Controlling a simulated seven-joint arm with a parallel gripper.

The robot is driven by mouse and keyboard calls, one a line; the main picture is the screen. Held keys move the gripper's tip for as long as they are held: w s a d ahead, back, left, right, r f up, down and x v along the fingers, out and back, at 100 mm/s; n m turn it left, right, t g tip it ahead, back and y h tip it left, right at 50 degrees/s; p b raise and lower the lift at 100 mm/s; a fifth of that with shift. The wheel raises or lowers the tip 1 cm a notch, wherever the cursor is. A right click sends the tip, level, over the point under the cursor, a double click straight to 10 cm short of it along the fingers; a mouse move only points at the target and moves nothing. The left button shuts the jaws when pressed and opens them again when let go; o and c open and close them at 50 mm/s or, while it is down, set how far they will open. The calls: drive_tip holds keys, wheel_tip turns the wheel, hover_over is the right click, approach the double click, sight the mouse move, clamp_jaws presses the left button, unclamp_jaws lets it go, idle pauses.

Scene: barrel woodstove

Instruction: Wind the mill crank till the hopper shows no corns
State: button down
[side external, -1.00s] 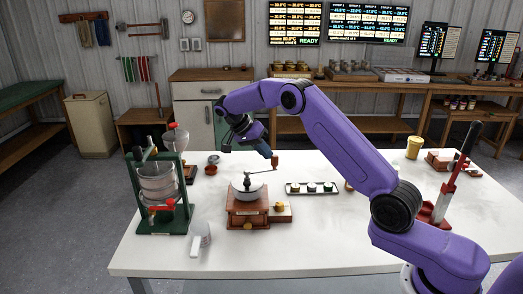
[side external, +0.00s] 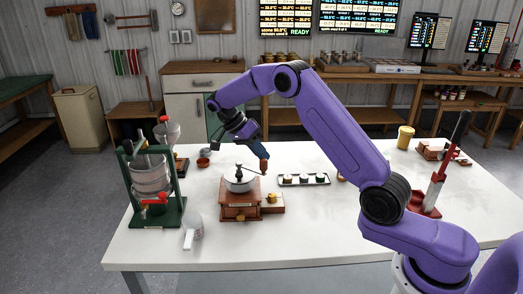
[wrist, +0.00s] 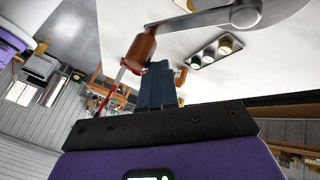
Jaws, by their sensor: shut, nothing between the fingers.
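The mill (side external: 240,212) is a brown wooden box on the white table with a pale round hopper (side external: 239,185) on top. Whether corns lie in the hopper cannot be made out. The crank (side external: 251,170) reaches right from the hub to an upright wooden knob (side external: 264,165). In the wrist view the knob (wrist: 141,50) and the grey crank arm (wrist: 190,18) show at the top. My gripper (side external: 262,153) has its blue fingers (wrist: 157,85) shut and empty. Their tips are close beside the knob; whether they touch it I cannot tell.
A dark tray with small cups (side external: 303,180) lies to the right. A red lever tool (side external: 435,185) stands further right.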

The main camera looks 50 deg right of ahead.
drive_tip(key=shift+s+a+m+g+y, duration=0.15)
drive_tip(key=shift+a+m+y, duration=0.05)
drive_tip(key=shift+a+m, duration=0.25)
drive_tip(key=shift+s+a+m+g+y, duration=0.2)
drive_tip(key=shift+a+m, duration=0.15)
drive_tip(key=shift+a, duration=0.15)
